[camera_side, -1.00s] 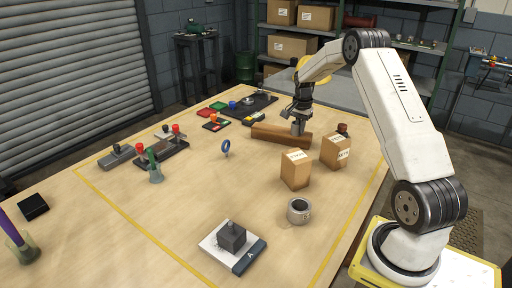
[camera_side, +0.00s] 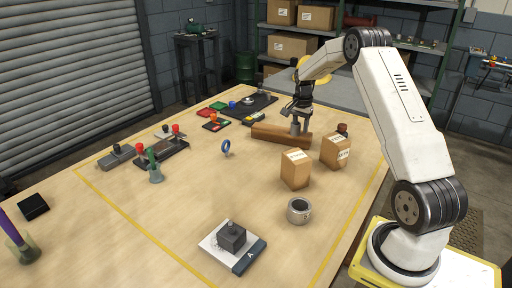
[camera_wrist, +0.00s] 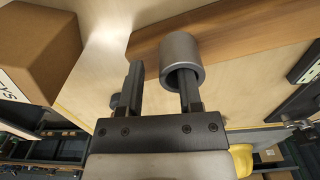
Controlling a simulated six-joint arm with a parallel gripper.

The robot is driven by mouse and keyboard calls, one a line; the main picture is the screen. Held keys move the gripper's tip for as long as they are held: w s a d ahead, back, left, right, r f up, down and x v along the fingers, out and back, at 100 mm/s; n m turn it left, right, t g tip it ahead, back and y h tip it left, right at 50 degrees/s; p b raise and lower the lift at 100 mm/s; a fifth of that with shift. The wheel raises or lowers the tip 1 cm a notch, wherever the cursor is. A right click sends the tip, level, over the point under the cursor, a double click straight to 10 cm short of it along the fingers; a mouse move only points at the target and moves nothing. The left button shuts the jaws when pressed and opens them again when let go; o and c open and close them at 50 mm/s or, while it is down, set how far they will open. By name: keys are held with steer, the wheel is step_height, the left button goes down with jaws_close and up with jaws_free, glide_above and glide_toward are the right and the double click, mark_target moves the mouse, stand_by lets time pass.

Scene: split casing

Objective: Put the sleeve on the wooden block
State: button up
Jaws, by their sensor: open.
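The wooden block (camera_side: 272,135) is a long brown beam lying on the table in the side view; it also spans the top of the wrist view (camera_wrist: 235,30). The sleeve (camera_wrist: 181,52) is a short grey hollow cylinder that appears to stand on the block. In the side view it is a small grey shape on the block's right half (camera_side: 295,128). My gripper (camera_wrist: 157,83) is open, right above it, with its fingers apart. The right finger overlaps the sleeve's dark opening; I cannot tell whether its tip is inside. The left finger is clear of the sleeve.
Two cardboard boxes (camera_side: 295,169) (camera_side: 336,151) stand close in front of and right of the block. A grey ring (camera_side: 299,211) and a board with a dark block (camera_side: 232,249) lie nearer the front. A blue ring (camera_side: 226,148) stands to the left.

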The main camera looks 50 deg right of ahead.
mark_target(298, 126)
step_height(298, 126, up, 11)
steer(key=shift+r, duration=0.2)
stand_by(0.3)
stand_by(0.5)
steer(key=a+f+n+t, duration=0.1)
steer(key=a+f+n, duration=0.2)
steer(key=a+n, duration=1.2)
steer(key=s+a+f+n, duration=0.1)
steer(key=s+a+f, duration=0.1)
steer(key=s+a, duration=0.5)
steer(key=s+a+f+n+t, duration=0.1)
steer(key=s+a, duration=0.5)
steer(key=a, duration=0.8)
step_height(298, 126, down, 2)
steer(key=shift+s+a+f+n+t, duration=0.2)
steer(key=shift+s+a+n+t, duration=0.1)
steer(key=shift+s+a+n, duration=0.15)
